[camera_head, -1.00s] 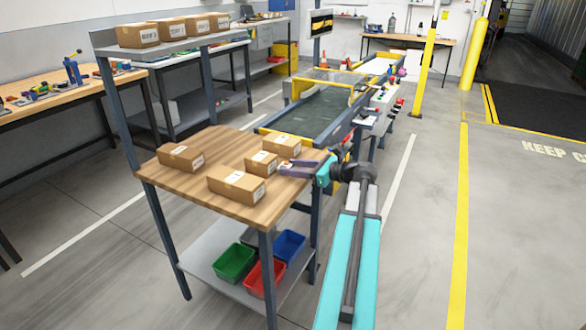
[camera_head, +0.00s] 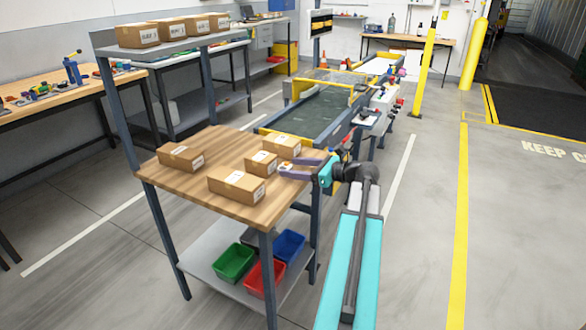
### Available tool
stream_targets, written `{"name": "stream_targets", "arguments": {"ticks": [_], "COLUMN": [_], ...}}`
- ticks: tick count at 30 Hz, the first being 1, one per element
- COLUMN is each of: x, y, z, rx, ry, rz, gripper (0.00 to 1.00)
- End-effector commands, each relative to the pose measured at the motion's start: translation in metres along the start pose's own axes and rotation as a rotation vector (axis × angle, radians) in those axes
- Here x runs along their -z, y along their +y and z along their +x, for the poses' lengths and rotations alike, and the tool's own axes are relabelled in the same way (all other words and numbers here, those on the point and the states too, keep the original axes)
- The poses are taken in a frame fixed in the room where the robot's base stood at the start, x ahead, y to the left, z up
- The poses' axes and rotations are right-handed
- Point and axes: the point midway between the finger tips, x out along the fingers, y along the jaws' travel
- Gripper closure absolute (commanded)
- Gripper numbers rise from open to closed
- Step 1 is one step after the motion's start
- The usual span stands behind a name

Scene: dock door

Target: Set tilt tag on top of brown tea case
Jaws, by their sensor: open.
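Several brown cardboard cases with white labels lie on the wooden tabletop: one at the left (camera_head: 181,157), one at the front (camera_head: 237,187), a small one in the middle (camera_head: 260,163) and one behind it (camera_head: 282,146). The labels are too small to read, so I cannot tell which is the tea case. My gripper (camera_head: 293,168) is over the table's right edge, its purple fingers open and pointing left. A small whitish-orange item (camera_head: 286,165) shows by the fingertips, just right of the small case. It may be the tilt tag; I cannot tell.
More labelled cases (camera_head: 138,35) stand on the raised shelf behind. Green (camera_head: 233,262), red (camera_head: 266,279) and blue (camera_head: 289,246) bins sit on the lower shelf. A conveyor (camera_head: 318,108) stands behind the table. The tabletop's left front is clear.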

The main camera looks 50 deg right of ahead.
Motion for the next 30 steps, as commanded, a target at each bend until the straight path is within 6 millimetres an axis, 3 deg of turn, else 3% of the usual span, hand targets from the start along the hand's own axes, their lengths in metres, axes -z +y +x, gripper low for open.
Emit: {"name": "stream_targets", "arguments": {"ticks": [18, 24, 30], "x": [0.0, 0.0, 0.0], "y": [0.0, 0.0, 0.001], "z": [-0.089, -0.107, -0.113], "rx": [0.002, 0.0, -0.002], "ry": [0.0, 0.0, 0.0], "rz": [0.0, 0.0, 0.0], "gripper": [0.42, 0.42, 0.42]}}
